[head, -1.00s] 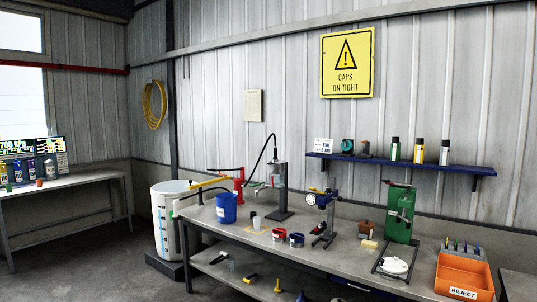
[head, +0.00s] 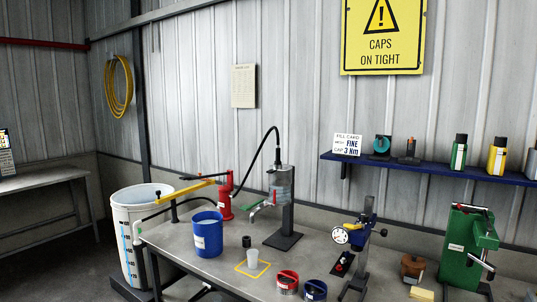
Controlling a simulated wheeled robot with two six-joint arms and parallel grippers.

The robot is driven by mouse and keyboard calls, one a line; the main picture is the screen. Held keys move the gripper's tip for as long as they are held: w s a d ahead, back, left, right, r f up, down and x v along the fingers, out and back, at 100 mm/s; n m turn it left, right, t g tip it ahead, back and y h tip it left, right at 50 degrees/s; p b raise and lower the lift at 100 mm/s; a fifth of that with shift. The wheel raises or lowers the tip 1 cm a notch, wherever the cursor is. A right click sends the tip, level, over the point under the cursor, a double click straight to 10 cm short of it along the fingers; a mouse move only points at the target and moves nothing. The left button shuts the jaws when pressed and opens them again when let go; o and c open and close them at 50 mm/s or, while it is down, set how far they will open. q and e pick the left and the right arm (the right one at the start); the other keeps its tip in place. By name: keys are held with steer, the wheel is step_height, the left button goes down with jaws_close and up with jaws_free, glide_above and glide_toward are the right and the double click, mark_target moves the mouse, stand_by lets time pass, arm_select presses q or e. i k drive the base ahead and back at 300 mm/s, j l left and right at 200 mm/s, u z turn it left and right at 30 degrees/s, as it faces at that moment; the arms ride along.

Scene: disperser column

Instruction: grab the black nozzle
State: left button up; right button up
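A small black cylindrical piece (head: 246,241), which may be the black nozzle, stands on the workbench just behind a small pale cup (head: 252,258). It is too small to tell its exact shape. Another dark piece with an orange part (head: 411,148) sits on the blue wall shelf, beside a black and teal round item (head: 382,146). The column dispenser (head: 281,190) with a clear section and a spout stands behind the cup on a dark base. Neither of my grippers is in view.
The workbench (head: 190,262) holds a blue bucket (head: 207,235), a red pump (head: 224,195), red and blue ring-like items, a gauge stand (head: 350,236) and a green press (head: 467,245). A white drum (head: 135,225) stands left. The shelf (head: 400,166) carries a fill card and bottles.

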mark_target(277, 162)
steer(key=i+j, duration=0.1)
steer(key=i, duration=0.25)
steer(key=j+z, duration=0.1)
steer(key=z, duration=0.6)
steer(key=i+j+z, duration=0.15)
steer(key=j+z, duration=0.2)
steer(key=i+j+z, duration=0.1)
steer(key=j+z, duration=0.65)
steer(key=j, duration=0.2)
steer(key=j+z, duration=0.1)
steer(key=j, duration=1)
steer(key=j+z, duration=0.15)
steer(key=j, duration=0.95)
steer(key=k, duration=0.05)
